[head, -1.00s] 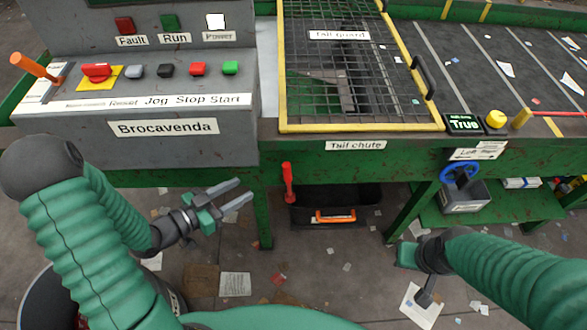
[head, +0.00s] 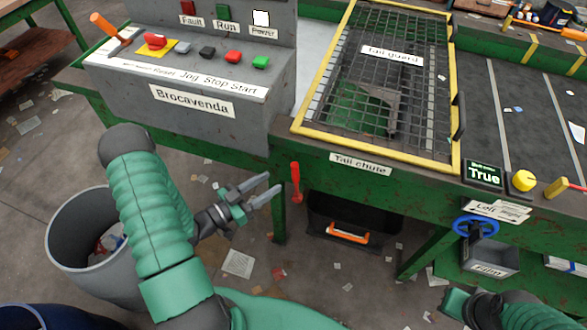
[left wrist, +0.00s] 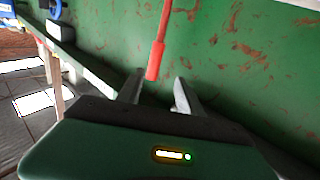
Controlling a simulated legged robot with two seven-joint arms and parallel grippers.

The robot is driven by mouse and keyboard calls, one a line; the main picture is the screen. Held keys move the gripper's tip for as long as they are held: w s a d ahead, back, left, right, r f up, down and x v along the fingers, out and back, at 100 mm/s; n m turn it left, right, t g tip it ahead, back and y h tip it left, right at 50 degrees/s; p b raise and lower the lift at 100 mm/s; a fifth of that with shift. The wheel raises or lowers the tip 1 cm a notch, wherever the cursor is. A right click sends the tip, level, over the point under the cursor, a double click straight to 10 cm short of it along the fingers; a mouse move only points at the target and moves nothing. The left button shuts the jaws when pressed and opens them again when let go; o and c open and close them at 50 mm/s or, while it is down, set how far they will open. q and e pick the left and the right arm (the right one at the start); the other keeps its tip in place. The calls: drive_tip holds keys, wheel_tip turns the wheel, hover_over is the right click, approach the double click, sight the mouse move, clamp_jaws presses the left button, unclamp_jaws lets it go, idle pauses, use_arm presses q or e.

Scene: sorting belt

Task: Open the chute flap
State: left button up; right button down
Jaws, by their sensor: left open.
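The tail chute shows as a label (head: 361,164) on the green front of the belt frame. A red lever (head: 295,182) hangs from that front, left of the label. It also shows in the left wrist view (left wrist: 157,50), its lower end just beyond and between my fingertips. My left gripper (head: 272,190) is open and empty, just left of the lever and apart from it. A black bin with an orange handle (head: 347,236) stands under the chute. The flap itself cannot be made out. My right gripper (head: 457,303) shows only in part at the lower right; its jaws are unclear.
A grey control box (head: 190,105) with buttons stands at the left. The yellow-framed tail guard (head: 327,60) covers the belt end. A blue handwheel (head: 475,227) sits to the right. A grey bin (head: 70,262) with scraps stands on the floor beside my left arm.

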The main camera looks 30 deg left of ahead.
sight(294, 173)
use_arm(q)
drive_tip(key=x, duration=0.3)
drive_tip(key=d+x, duration=0.1)
drive_tip(key=x, duration=0.1)
drive_tip(key=d+x, duration=0.1)
drive_tip(key=x, duration=0.2)
drive_tip(key=shift+r, duration=0.3)
drive_tip(key=shift+w+d, duration=0.1)
drive_tip(key=shift+w, duration=0.25)
drive_tip(key=shift+w+f, duration=0.1)
drive_tip(key=shift+w, duration=0.1)
drive_tip(key=shift+a+f, duration=0.1)
drive_tip(key=shift+a, duration=0.45)
drive_tip(key=shift+d, duration=0.4)
drive_tip(key=c, duration=0.8)
clamp_jaws()
drive_tip(key=shift+a, duration=0.1)
use_arm(e)
drive_tip(key=shift+d+f, duration=0.15)
drive_tip(key=shift+d, duration=0.5)
use_arm(q)
drive_tip(key=shift+a, duration=0.1)
